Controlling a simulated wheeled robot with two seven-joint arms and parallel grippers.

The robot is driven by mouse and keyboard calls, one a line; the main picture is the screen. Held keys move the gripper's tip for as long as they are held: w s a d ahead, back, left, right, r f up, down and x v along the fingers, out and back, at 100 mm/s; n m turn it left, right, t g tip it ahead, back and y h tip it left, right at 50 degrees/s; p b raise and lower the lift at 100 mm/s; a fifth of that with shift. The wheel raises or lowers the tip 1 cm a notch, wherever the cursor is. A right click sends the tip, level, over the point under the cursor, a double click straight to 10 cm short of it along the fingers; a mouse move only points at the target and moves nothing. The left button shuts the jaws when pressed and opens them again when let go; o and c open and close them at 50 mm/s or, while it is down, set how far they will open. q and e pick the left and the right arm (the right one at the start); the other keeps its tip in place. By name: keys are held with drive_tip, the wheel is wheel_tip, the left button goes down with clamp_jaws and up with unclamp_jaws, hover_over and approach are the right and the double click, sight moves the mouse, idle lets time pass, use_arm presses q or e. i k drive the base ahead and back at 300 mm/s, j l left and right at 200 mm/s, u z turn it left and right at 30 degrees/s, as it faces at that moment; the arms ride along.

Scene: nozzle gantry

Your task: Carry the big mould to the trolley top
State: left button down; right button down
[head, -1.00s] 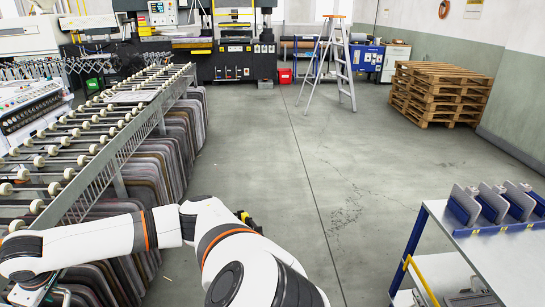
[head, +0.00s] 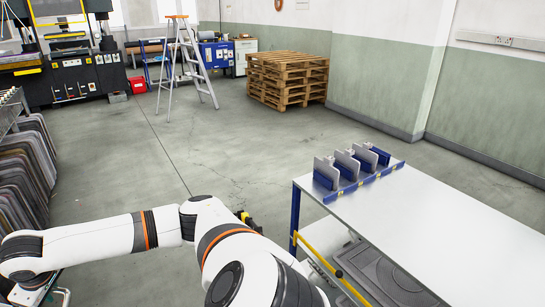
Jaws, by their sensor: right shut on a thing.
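My right gripper (head: 42,289) is at the bottom left corner, at the end of the white arm that bends across the lower frame. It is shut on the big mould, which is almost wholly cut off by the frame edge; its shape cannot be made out. The trolley top (head: 440,225) is a bare pale sheet at the right, well apart from my right gripper. Its far left edge carries several upright grey plates in blue holders (head: 350,168). My left gripper is not in view.
A dark grey moulded plate (head: 385,278) lies below the top, apparently on the trolley's lower shelf, beside a yellow rail (head: 325,264). A rack of sheets (head: 22,170) stands left. A stepladder (head: 185,65) and pallets (head: 288,80) stand farther back. The floor between is clear.

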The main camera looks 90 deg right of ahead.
sight(443, 232)
drive_tip(key=z, duration=4)
drive_tip(key=i+j+z, duration=0.1)
drive_tip(key=z, duration=0.25)
drive_tip(key=i+j+z, duration=0.1)
drive_tip(key=z, duration=0.3)
drive_tip(key=i+j, duration=0.35)
drive_tip(key=j, duration=0.15)
drive_tip(key=i+j, duration=0.7)
drive_tip(key=j, duration=0.25)
